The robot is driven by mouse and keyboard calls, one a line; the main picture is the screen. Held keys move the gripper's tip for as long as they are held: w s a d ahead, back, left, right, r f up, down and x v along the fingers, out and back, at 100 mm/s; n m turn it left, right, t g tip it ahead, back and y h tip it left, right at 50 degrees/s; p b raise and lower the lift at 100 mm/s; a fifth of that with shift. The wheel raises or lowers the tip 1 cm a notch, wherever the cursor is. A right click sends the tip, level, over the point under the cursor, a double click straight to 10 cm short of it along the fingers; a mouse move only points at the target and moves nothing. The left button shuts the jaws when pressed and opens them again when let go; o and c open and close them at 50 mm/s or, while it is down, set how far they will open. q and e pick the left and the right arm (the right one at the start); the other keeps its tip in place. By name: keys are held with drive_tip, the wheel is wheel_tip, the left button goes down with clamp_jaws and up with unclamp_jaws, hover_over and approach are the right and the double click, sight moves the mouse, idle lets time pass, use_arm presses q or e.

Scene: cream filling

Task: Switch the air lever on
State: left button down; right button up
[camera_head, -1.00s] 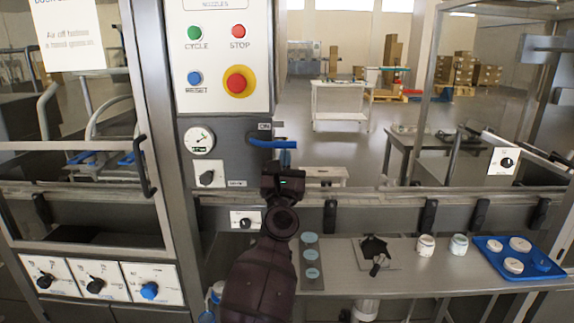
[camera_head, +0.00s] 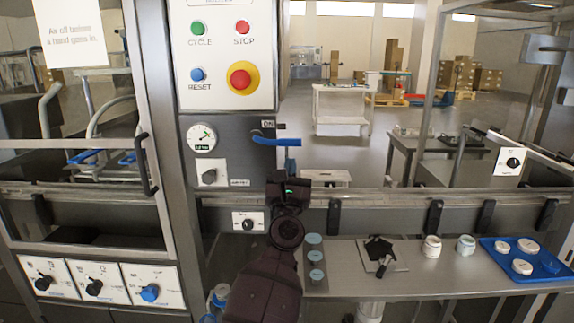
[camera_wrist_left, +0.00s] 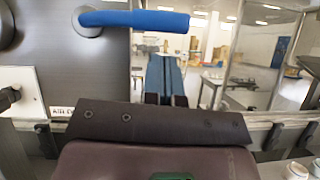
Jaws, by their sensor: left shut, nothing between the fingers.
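The air lever (camera_head: 276,141) has a blue handle that points to the right, about level, from a pivot on the dark panel. It also shows at the top of the left wrist view (camera_wrist_left: 135,19). An "ON" label (camera_head: 268,124) sits just above its pivot. My left gripper (camera_head: 291,166) is shut and empty. Its blue fingers (camera_wrist_left: 165,75) point forward below the handle's right end. I cannot tell for sure whether they touch the handle. My right gripper is not in view.
A pressure gauge (camera_head: 202,137) and a black knob (camera_head: 210,174) sit left of the lever. The red emergency button (camera_head: 240,78) is above. A rail (camera_head: 400,194) runs across behind my wrist. A counter with jars and a blue tray (camera_head: 548,276) lies at the right.

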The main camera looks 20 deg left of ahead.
use_arm(q)
drive_tip(key=b+v, duration=0.2)
drive_tip(key=v, duration=0.9)
drive_tip(key=shift+w+f, duration=0.3)
drive_tip(key=shift+f, duration=0.1)
drive_tip(key=shift+d, duration=0.1)
